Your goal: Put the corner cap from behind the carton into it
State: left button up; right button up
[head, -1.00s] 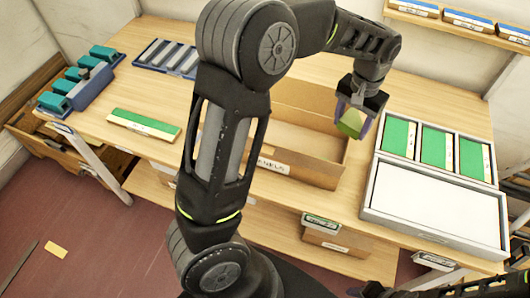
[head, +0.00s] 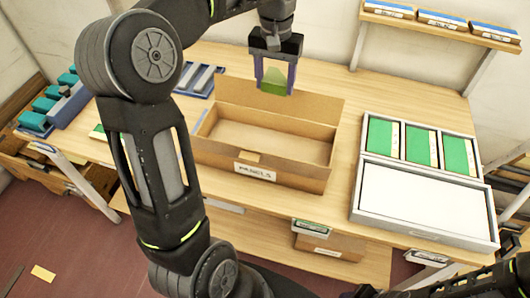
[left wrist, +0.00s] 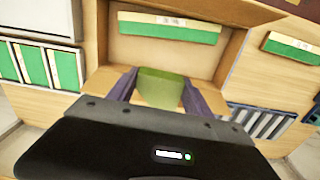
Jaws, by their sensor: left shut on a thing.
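My left gripper (head: 273,90) is shut on the green corner cap (head: 272,80), which hangs between its two fingers. In the head view it is at the back edge of the open carton (head: 240,170), overlapping the raised back flap. The cap also shows between the fingers in the left wrist view (left wrist: 160,88), with the carton (left wrist: 225,62) beyond. The cap's underside is hidden, and I cannot tell its exact height. The part of the carton floor I see in the head view is bare. Dark parts of my right arm show at the lower right, its jaws unclear.
A grey tray (head: 352,200) with green panels (head: 420,145) and a white sheet stands right of the carton. A blue rack (head: 70,105) with teal blocks is at the far left. A shelf (head: 435,27) hangs at the back right. A green-and-white panel (left wrist: 168,30) shows beyond the cap.

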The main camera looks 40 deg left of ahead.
pick_arm(q)
jog(key=shift+s+a+r, duration=0.45)
jog(key=shift+a+r, duration=0.15)
jog(key=shift+a, duration=0.2)
jog(key=b, duration=1.2)
send_over(267, 148)
notch_tip(267, 148, down, 14)
jog(key=shift+a, duration=0.1)
jog(key=shift+f, duration=3.1)
notch_tip(267, 148, down, 3)
jog(key=shift+p, duration=0.35)
jog(key=shift+f, duration=0.4)
jog(key=shift+f, duration=0.1)
